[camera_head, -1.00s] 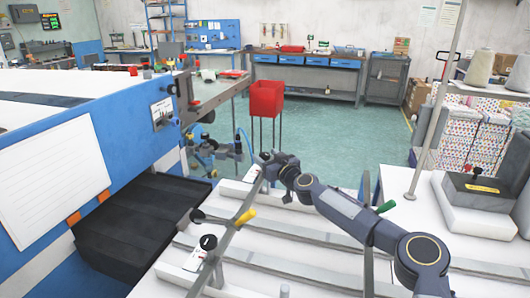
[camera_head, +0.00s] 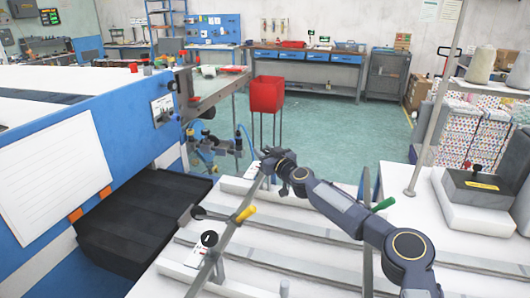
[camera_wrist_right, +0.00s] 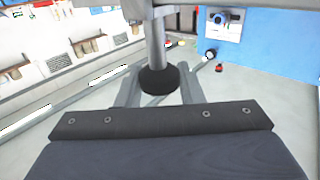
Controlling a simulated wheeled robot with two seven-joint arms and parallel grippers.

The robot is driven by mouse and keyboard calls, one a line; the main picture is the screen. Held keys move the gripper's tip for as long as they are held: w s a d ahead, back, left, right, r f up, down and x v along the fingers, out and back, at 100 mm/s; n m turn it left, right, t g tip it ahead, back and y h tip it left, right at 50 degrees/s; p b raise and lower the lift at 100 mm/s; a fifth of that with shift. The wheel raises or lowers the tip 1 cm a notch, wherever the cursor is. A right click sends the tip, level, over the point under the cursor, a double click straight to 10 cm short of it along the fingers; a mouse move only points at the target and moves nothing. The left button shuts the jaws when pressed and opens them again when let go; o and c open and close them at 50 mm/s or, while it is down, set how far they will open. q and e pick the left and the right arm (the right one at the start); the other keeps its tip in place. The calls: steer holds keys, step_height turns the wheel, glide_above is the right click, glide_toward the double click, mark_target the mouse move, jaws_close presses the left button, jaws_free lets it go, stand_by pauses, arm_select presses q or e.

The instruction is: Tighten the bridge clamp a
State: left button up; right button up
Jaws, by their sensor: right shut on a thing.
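A long thin metal bridge bar (camera_head: 228,240) runs across the white table in the head view. On it are a yellow handle (camera_head: 245,214), a dark lever knob (camera_head: 198,213) and a black round knob (camera_head: 209,238). My right gripper (camera_head: 268,168) is at the bar's far end. In the right wrist view, its fingers (camera_wrist_right: 158,88) are shut around a black clamp knob (camera_wrist_right: 158,80) on a grey upright shaft. The clamp's lower parts are hidden there by the gripper body. My left gripper is not in view.
The white table (camera_head: 170,283) has several raised grey rails (camera_head: 290,262) across it. A green handle (camera_head: 384,204) stands beside my right arm. A blue machine (camera_head: 125,125) with a dark tray (camera_head: 140,220) is at left. A red bin (camera_head: 266,94) stands behind.

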steer(key=shift+r+m+t+h, duration=0.1)
steer(key=shift+m+t+h, duration=0.3)
steer(key=shift+h, duration=0.3)
steer(key=shift+a+r+m+t+h+p, duration=0.1)
steer(key=shift+r+m+t+h+p, duration=0.25)
steer(key=shift+m+h, duration=0.3)
steer(key=m+t+h+p, duration=0.1)
steer(key=m+h+p, duration=0.1)
steer(key=h+p, duration=0.2)
steer(key=shift+m+p, duration=0.25)
steer(key=shift+p, duration=0.05)
steer(key=shift+f+m+h+p, duration=0.3)
steer(key=shift+m+h+p, duration=0.6)
steer(key=shift+h, duration=0.35)
steer(key=o, duration=0.9)
steer(key=shift+f, duration=0.1)
steer(key=shift+o, duration=0.2)
